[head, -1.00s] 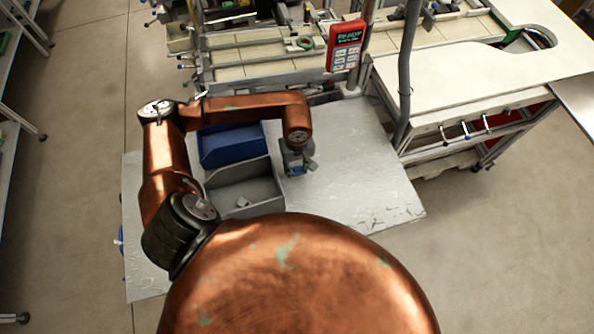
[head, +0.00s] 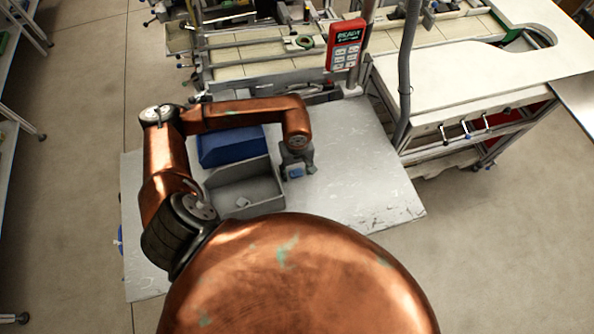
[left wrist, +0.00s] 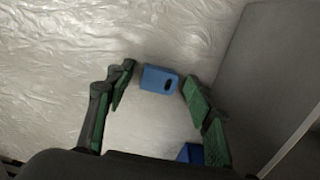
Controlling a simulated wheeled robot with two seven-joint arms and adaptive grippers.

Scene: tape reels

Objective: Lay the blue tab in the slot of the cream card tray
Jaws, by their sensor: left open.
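The blue tab (left wrist: 160,79) is a small blue piece with a dark oblong hole. It lies on the scratched grey tabletop, between the tips of my open left gripper (left wrist: 158,84) in the left wrist view. The green-padded fingers stand apart on either side of it, with gaps showing. In the head view, my left gripper (head: 298,170) is low over the tabletop just right of the grey bin, with a small blue patch at it. A second blue piece (left wrist: 190,153) shows partly at the bottom of the wrist view. I cannot make out the cream card tray. My right gripper is out of view.
A grey open bin (head: 264,194) with a small pale piece (head: 243,202) in it stands close left of the gripper. A blue bin (head: 230,147) sits behind it. The grey tabletop (head: 365,180) is clear to the right. A red handset (head: 345,45) hangs behind.

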